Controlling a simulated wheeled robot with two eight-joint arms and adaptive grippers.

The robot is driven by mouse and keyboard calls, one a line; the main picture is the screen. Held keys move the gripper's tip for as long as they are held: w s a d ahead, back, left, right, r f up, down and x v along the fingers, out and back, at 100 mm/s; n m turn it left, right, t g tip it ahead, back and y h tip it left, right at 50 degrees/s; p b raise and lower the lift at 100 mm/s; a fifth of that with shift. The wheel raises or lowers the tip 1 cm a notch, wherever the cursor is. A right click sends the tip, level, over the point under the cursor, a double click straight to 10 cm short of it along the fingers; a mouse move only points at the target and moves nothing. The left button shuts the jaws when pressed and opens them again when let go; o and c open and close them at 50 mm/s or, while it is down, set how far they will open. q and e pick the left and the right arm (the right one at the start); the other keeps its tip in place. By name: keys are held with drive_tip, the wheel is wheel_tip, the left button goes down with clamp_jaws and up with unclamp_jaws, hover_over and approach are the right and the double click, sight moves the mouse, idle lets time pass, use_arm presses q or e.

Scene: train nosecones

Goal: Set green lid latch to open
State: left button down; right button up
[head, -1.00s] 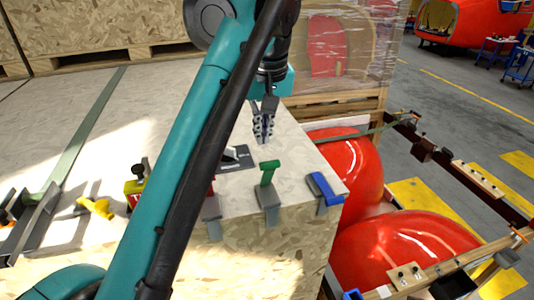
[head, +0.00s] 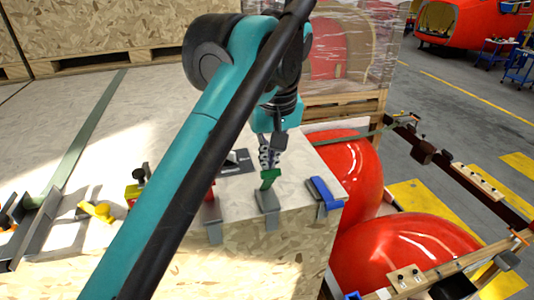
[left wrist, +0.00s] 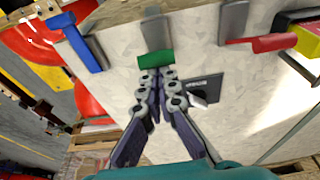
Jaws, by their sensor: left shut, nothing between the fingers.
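The green lid latch (head: 270,178) sits at the front edge of the crate top, its grey strap hanging over the edge. It tilts up from the strap. My left gripper (head: 269,168) is shut with nothing between its fingers, and its fingertips are right at the green handle. In the left wrist view the shut fingertips (left wrist: 155,72) meet or nearly meet the green latch (left wrist: 156,58); whether they touch it I cannot tell. The lower part of the handle and the grey strap show clear of the fingers. My right gripper is not in view.
A blue latch (head: 325,191) is right of the green one, and a red latch (head: 210,194) is left, partly behind my arm. A dark plate (head: 236,162) lies behind on the crate top (head: 300,165). Red nosecones (head: 400,245) stand to the right. A yellow piece (head: 97,210) lies left.

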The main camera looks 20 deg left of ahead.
use_arm(q)
drive_tip(key=shift+s+d, duration=0.1)
drive_tip(key=shift+s, duration=0.2)
drive_tip(key=shift+w, duration=0.15)
